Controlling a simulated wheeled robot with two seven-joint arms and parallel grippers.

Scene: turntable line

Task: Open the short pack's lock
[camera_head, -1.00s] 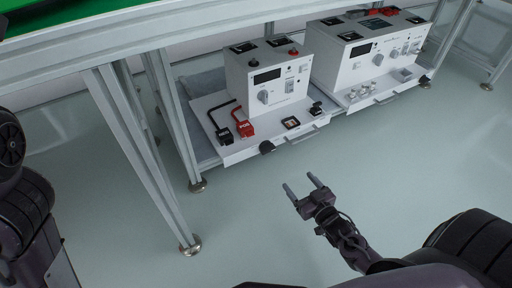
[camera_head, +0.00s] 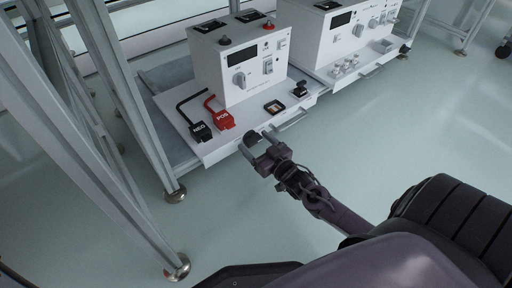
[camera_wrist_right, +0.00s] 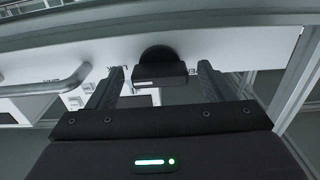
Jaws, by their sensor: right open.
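The short pack (camera_head: 240,65) is a white box with a dial, on a pull-out shelf (camera_head: 222,152) under the bench. Its lock is a black knob (camera_wrist_right: 160,68) on the shelf's front face, with small lettering on either side. In the head view the lock (camera_head: 252,138) is partly hidden by my right gripper (camera_head: 257,143). My right gripper is open, its fingers reaching toward the lock. In the right wrist view the knob lies between the two fingers, with a gap on each side. My left gripper is out of view.
A grey bar handle (camera_head: 292,121) is on the shelf front, right of the lock. Black (camera_head: 201,131) and red (camera_head: 222,119) cable plugs lie on the shelf. A longer white pack (camera_head: 345,40) stands to the right. Metal bench legs (camera_head: 135,100) stand left. The floor in front is clear.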

